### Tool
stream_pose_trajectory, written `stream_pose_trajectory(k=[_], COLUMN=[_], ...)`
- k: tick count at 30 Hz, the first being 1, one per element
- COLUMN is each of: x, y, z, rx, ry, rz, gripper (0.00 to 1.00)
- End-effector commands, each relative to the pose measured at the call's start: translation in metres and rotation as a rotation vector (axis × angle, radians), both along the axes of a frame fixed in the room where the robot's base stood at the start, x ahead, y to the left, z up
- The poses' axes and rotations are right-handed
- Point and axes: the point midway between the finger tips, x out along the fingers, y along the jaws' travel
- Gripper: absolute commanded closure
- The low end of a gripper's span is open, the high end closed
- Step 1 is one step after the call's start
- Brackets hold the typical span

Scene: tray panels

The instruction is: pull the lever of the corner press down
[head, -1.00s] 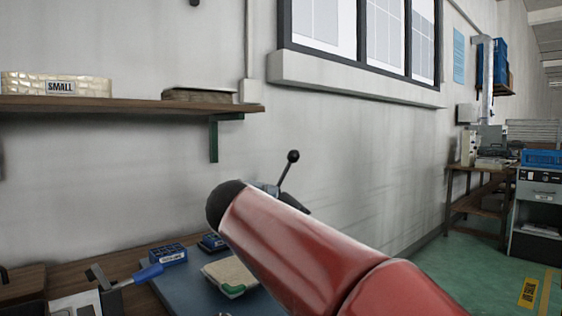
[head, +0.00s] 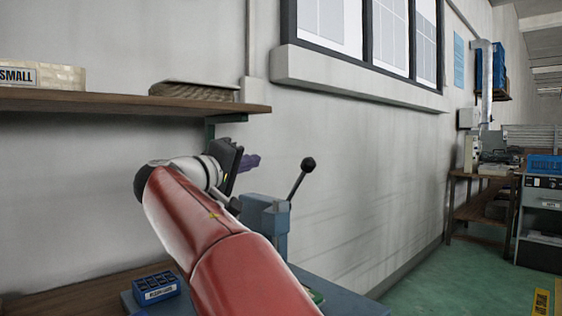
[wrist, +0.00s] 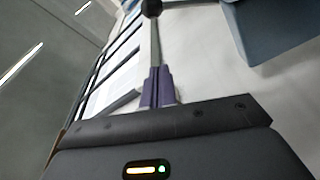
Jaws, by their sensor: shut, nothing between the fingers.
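The corner press (head: 264,214) is a blue-grey body standing on the bench, partly hidden behind my red arm. Its lever (head: 297,184) is a dark rod with a black ball knob (head: 308,164), tilted up and to the right. My gripper (head: 254,160) has purple fingers and is shut and empty, left of the lever and at about knob height, apart from it in the head view. In the wrist view the purple fingers (wrist: 158,84) are together, and the lever rod (wrist: 154,40) and its knob (wrist: 151,8) show just beyond their tips. Contact cannot be told there.
A wooden shelf (head: 120,101) with a SMALL box (head: 42,76) is on the wall above left. A blue bin (head: 156,288) sits on the bench below my arm. The wall right of the lever has free room before it.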

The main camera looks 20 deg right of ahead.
Motion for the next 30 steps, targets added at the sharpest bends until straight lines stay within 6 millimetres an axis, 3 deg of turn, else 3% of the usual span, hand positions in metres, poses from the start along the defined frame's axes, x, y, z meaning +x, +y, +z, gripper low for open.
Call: stream_pose_trajectory(k=[17, 30], x=[0.005, 0.05], y=[-0.008, -0.083], z=[0.003, 0.014], rx=[-0.004, -0.003], ry=[-0.003, -0.003], rz=[-0.002, -0.005], gripper=[1.0, 1.0])
